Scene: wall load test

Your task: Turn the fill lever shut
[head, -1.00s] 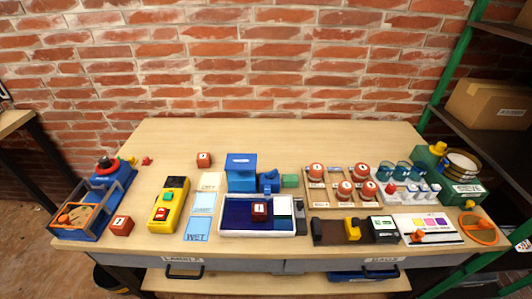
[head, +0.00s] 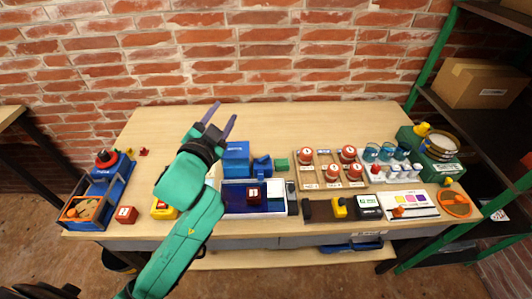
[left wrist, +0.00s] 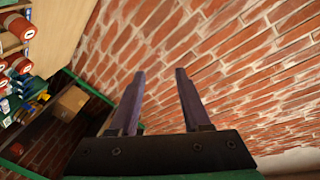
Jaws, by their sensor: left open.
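A blue box (head: 236,162) stands at the back of a white-rimmed tray (head: 256,215). A smaller blue part (head: 262,166), possibly the fill lever, is just right of the box; its exact angle is too small to tell. My left gripper (head: 226,110) is raised above the table, left of and beyond the blue box in the picture. It is open and empty, and its spread fingers show in the left wrist view (left wrist: 160,74).
A green block (head: 281,164) is right of the blue part. A board with several red-topped pieces (head: 331,172) stands further right. The back of the table is clear.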

